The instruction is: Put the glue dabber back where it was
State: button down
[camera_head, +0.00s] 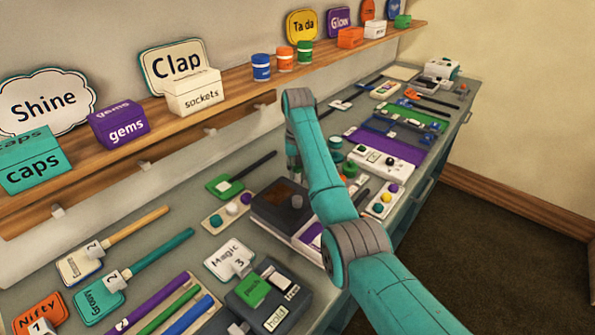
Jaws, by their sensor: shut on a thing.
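My teal arm crosses the middle of the view from the lower right and bends at a raised joint above the bench. My gripper is not clearly visible; the arm's own links hide its end. I cannot pick out the glue dabber. Small green-topped round pieces (336,155) stand just right of my arm on the bench. A dark box with a brown top (279,196) and a small grey piece on it (297,201) lies left of my arm, partly covered by it.
The grey bench (160,275) is crowded. Handled signs, including a Groovy sign (97,303), and coloured sticks (165,307) lie at the front left. A dark device (268,300) sits at the front. A wooden shelf (225,88) with boxes and signs runs along the wall.

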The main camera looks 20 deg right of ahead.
jog(key=shift+f, duration=0.1)
jog(key=c, duration=1)
grip_release()
jog(key=shift+o, duration=0.2)
notch_tip(320, 180, up, 12)
